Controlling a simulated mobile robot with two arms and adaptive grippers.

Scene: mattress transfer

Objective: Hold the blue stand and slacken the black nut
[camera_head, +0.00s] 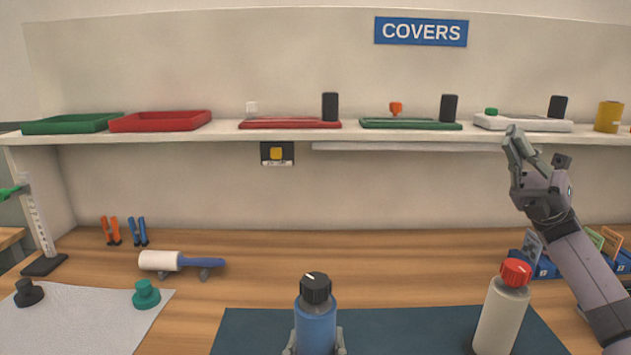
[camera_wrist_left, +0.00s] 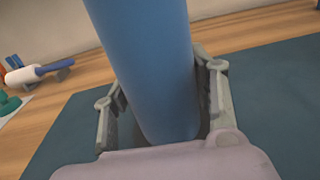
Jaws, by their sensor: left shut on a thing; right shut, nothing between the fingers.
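The blue stand (camera_head: 315,328) is an upright blue cylinder on the dark mat, with the black nut (camera_head: 316,288) on its top; a white line marks the nut. My left gripper (camera_head: 315,345) is shut on the blue stand low on its body, one finger on each side. In the left wrist view the blue stand (camera_wrist_left: 150,65) fills the space between the fingers of my left gripper (camera_wrist_left: 162,105); the nut is out of that view. My right gripper (camera_head: 516,146) is raised near the shelf edge at the right, shut and empty, well away from the black nut.
A white cylinder (camera_head: 497,318) with a red knob (camera_head: 515,272) stands on the dark mat (camera_head: 400,330) to the right. A lint roller (camera_head: 180,261) lies at the left. The shelf (camera_head: 220,134) above carries trays and covers. Blue holders (camera_head: 545,268) stand behind my right arm.

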